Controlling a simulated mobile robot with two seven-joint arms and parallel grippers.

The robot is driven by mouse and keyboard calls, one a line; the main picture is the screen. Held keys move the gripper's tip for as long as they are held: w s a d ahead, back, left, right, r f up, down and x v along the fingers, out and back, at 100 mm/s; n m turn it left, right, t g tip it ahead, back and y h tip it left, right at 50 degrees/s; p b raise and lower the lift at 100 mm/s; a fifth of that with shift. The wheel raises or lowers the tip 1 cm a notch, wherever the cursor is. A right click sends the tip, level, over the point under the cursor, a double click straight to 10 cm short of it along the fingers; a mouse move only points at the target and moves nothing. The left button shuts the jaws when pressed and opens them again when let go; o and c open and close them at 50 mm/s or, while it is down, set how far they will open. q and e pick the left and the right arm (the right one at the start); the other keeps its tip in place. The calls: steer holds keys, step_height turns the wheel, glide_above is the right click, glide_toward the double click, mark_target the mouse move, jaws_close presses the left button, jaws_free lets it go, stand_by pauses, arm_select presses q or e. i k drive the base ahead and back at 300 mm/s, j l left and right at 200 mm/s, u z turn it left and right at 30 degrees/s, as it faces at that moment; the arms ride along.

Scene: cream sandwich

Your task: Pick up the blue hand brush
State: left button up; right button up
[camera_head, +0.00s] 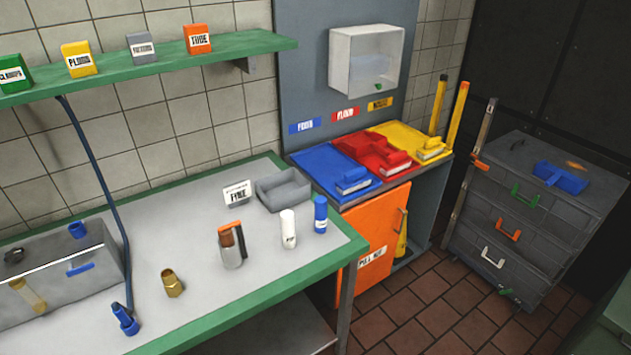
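A blue block-shaped piece with a pale front edge (353,180), which looks like a hand brush, lies at the front of a flat blue panel (325,163) on the counter. Similar red (394,162) and yellow (430,148) pieces lie to its right on panels of their own colour. Another blue object (560,178) lies on top of the grey drawer cabinet at right; its exact kind is hard to tell. Neither of my grippers is in view.
A green-edged workbench (200,300) fills the left, with a grey tray (283,190), bottles and a brass fitting (172,283). An orange cabinet door (375,245) is below the counter. The drawer cabinet (525,225) stands at right. Tiled floor (420,310) between them is clear.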

mark_target(354, 180)
steer(key=i+l+u, duration=0.4)
steer(key=l, duration=0.2)
steer(key=l+u, duration=0.2)
steer(key=i+l, duration=0.15)
steer(key=l, duration=0.3)
steer(key=i+l+u, duration=0.1)
steer(key=l, duration=0.35)
steer(key=i+l, duration=0.2)
steer(key=l, duration=0.25)
steer(key=i+l+u, duration=0.1)
steer(key=l, duration=0.35)
steer(key=i+l+u, duration=0.1)
steer(key=l, duration=0.4)
